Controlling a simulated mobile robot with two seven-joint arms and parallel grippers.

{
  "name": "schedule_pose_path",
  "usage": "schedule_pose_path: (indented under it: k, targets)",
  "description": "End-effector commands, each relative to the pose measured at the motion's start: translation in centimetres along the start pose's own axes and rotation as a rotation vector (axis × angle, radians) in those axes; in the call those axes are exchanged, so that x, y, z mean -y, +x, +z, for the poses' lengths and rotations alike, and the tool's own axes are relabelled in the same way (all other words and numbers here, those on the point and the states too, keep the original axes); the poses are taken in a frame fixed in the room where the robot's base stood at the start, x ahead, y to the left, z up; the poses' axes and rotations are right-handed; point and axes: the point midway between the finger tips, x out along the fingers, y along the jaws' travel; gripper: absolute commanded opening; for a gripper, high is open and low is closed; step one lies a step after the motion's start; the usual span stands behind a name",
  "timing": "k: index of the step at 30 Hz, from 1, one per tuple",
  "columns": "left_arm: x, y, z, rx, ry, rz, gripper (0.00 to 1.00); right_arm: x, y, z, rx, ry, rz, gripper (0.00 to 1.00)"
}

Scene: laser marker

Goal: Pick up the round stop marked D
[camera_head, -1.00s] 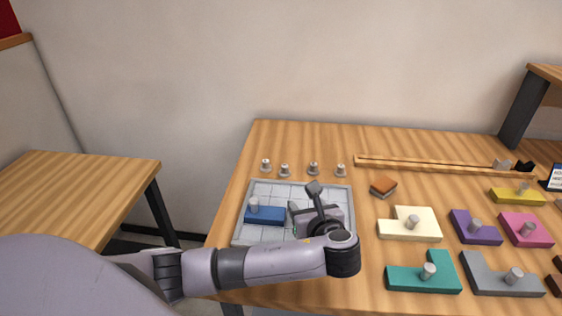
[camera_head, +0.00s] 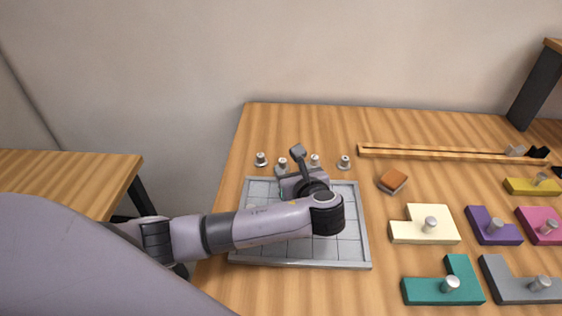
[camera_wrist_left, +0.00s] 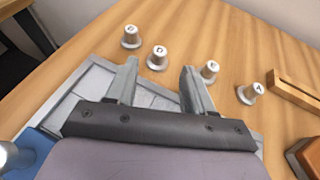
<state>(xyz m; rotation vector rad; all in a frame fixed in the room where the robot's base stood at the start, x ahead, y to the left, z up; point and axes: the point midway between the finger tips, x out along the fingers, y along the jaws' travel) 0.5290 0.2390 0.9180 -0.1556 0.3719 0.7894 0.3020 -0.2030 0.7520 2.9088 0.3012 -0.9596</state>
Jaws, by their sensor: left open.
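The round stop marked D (camera_head: 282,164) is a small grey knob with a pale lettered top. It stands on the wooden table just behind the grid tray, second from the left in a row of stops. In the left wrist view the D stop (camera_wrist_left: 157,60) shows its letter, just beyond and between the fingertips. My left gripper (camera_wrist_left: 159,68) is open and empty there, over the tray's far edge. In the head view my left gripper (camera_head: 284,176) is close to D, partly hidden by its own wrist. My right gripper is not in view.
Other stops stand near D: one to its left (camera_wrist_left: 131,38), one to its right (camera_wrist_left: 210,70), and A (camera_wrist_left: 249,93). The grey grid tray (camera_head: 350,255) lies below my arm. A blue block (camera_wrist_left: 38,150) shows at the tray's left. An orange-brown block (camera_head: 393,180) lies right.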

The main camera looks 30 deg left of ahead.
Motion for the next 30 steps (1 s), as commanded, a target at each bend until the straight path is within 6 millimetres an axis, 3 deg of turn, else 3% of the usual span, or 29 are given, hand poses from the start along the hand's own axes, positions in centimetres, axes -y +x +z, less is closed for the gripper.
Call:
schedule_pose_path:
  k: [12,23,28,30]
  targets:
    - [-0.1,5.4,0.2,0.0,-0.001,0.003,0.52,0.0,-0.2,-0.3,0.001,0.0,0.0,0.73]
    - [0.0,6.3,0.1,-0.001,-0.002,-0.001,0.52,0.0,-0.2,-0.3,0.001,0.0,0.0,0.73]
    - [-0.1,6.3,0.1,-0.001,-0.001,0.0,0.0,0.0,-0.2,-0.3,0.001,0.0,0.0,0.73]
    - [-0.1,6.3,0.1,-0.001,-0.001,0.0,0.0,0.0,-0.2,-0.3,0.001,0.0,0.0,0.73]
